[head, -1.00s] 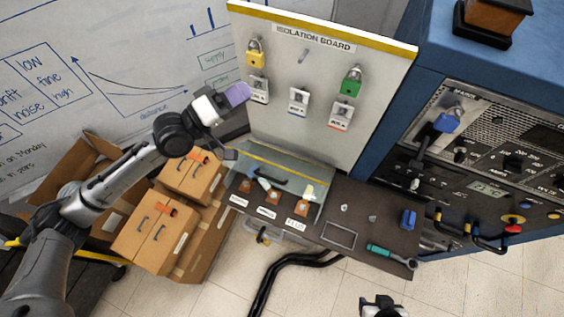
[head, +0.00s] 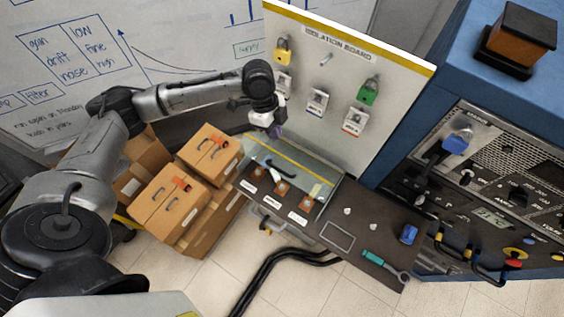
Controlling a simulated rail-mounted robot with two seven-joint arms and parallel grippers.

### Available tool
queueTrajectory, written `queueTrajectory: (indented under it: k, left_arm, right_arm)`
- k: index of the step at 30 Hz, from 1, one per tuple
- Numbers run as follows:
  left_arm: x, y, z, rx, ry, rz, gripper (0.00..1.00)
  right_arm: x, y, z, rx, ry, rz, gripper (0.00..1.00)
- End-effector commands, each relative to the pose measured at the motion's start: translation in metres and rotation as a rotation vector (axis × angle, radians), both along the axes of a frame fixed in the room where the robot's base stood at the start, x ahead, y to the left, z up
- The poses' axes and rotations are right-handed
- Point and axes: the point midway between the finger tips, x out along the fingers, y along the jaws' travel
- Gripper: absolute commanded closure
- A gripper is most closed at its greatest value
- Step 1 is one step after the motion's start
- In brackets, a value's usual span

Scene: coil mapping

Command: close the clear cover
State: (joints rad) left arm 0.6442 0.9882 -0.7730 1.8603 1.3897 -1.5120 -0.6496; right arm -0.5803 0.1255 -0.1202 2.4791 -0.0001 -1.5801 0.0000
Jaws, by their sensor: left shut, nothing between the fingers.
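The clear cover (head: 318,165) is a see-through panel at the back of the dark bench, in front of the isolation board. A yellow strip runs along it and a dark handle (head: 281,170) shows by it. The panel looks raised at the back, but its exact angle is hard to tell. Several orange-brown switch parts (head: 281,187) with white labels sit in the area by the cover. My left gripper (head: 277,132) is shut and empty, pointing down just behind the cover's back-left edge. I cannot tell whether it touches the cover. My right gripper is out of view.
The isolation board (head: 345,85) with padlocks stands close behind the cover. Cardboard boxes (head: 165,197) are stacked to the left. A teal-handled tool (head: 377,260) and a blue object (head: 408,234) lie on the bench's right part. A blue cabinet (head: 450,75) stands at the right.

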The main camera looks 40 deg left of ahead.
Motion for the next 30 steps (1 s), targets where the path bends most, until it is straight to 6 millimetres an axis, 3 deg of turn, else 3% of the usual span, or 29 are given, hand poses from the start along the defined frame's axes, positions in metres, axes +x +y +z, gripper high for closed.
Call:
queueTrajectory:
  k: [8,24,30]
  left_arm:
    - [-0.002,-0.002,-0.008,-0.002,-0.028,-0.112,1.0]
    - [-0.006,-0.031,-0.097,-0.004,-0.029,-0.11,1.0]
    - [-0.013,-0.03,-0.12,-0.002,-0.028,-0.109,1.0]
  right_arm:
    - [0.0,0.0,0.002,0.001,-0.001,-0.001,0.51]
    - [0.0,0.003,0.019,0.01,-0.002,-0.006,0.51]
    - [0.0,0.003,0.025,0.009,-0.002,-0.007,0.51]
